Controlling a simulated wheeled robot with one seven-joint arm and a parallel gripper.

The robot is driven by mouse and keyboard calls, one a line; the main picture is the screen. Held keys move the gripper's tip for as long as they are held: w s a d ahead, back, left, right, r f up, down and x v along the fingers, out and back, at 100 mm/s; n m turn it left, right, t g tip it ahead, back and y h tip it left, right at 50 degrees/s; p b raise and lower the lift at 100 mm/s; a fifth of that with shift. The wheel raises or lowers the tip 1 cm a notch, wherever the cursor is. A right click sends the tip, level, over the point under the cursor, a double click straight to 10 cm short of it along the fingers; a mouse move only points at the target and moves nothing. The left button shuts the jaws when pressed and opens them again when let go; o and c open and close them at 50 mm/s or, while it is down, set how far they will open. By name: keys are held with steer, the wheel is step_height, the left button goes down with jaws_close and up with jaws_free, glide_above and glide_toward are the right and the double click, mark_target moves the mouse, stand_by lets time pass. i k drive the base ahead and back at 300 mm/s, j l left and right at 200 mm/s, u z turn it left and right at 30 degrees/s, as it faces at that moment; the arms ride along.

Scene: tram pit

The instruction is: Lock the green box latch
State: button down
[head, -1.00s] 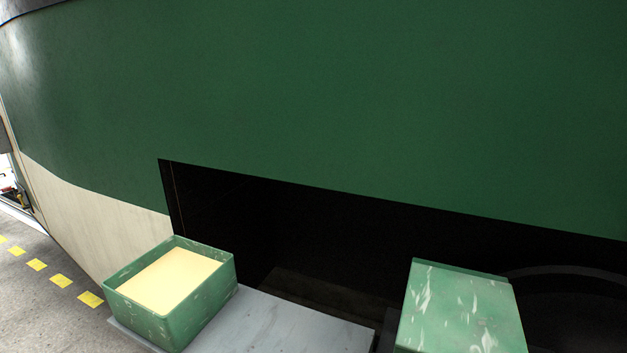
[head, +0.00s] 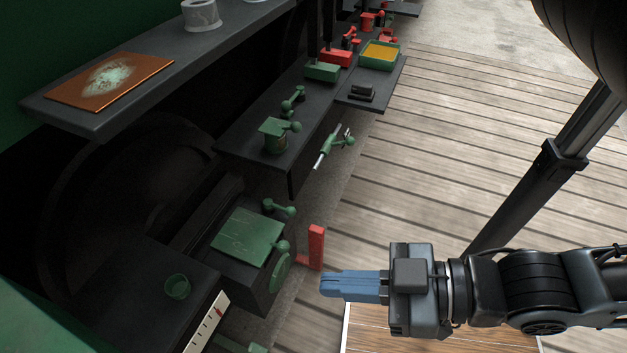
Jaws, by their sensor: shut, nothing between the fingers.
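A dark box with a worn green lid (head: 248,237) stands at the lower left in the head view. A green ball-ended handle (head: 278,208) is at its far corner, and a green knob (head: 281,246) is at its near right corner. A green disc (head: 280,272) is on its right side. A red L-shaped bar (head: 316,247) rises beside the box. I cannot tell which of these parts is the latch. My gripper (head: 322,284) has blue fingers, shut and empty. It points left, just below and right of the red bar, apparently apart from it.
A dark shelf (head: 235,135) beyond carries green ball-handled fittings, with a green lever (head: 332,147) on its side. Red fittings and a green yellow-filled tray (head: 380,55) lie farther off. An upper shelf (head: 60,115) holds a copper-coloured plate. Plank flooring (head: 430,170) is open at right.

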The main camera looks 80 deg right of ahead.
mark_target(290, 210)
steer(key=z, duration=0.95)
steer(key=k+l, duration=0.15)
steer(key=k+z, duration=0.05)
steer(key=k, duration=0.05)
